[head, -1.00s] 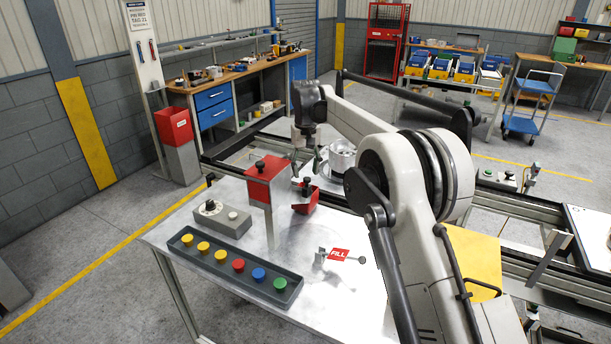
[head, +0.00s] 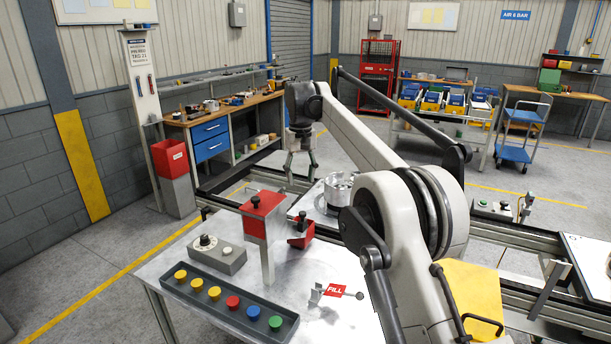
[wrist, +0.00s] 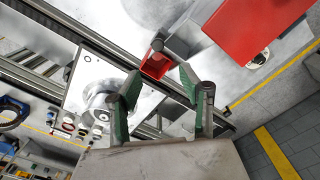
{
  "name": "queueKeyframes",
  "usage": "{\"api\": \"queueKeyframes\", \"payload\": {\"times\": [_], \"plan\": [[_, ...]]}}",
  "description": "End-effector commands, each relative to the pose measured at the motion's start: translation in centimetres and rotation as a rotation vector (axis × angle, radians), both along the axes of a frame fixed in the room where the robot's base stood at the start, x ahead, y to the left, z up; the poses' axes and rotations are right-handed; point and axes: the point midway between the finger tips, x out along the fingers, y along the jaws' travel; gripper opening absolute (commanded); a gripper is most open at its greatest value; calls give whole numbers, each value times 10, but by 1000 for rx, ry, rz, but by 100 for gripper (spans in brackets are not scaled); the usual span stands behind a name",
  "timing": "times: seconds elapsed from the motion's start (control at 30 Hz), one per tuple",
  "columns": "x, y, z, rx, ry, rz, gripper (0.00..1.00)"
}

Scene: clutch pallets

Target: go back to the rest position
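My gripper (head: 301,172) hangs above the rail behind the near table, left of the silver clutch part, with its fingers pointing down. In the wrist view my gripper (wrist: 158,85) has its two green-padded fingers spread apart with nothing held between them. The silver round clutch part (head: 338,190) sits on a pale pallet plate, apart from the gripper. It also shows in the wrist view (wrist: 103,100), left of the fingers.
The near table carries a red box on a post (head: 264,203), a small red bin (head: 301,234), a dial box (head: 217,254), a tray of coloured buttons (head: 166,285) and a red FILL tag (head: 335,290). A wooden workbench (head: 222,110) stands behind.

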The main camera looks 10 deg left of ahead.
Motion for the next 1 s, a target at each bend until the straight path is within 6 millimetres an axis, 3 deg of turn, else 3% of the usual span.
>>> {"api": "queueKeyframes", "payload": {"times": [0.17,0.47,0.77,1.0], "plan": [[-2,-16,10,8,-14,-17,39],[-21,-83,48,41,-85,-88,39],[-63,-154,72,72,-162,-160,39],[-108,-208,79,94,-224,-218,39]]}}
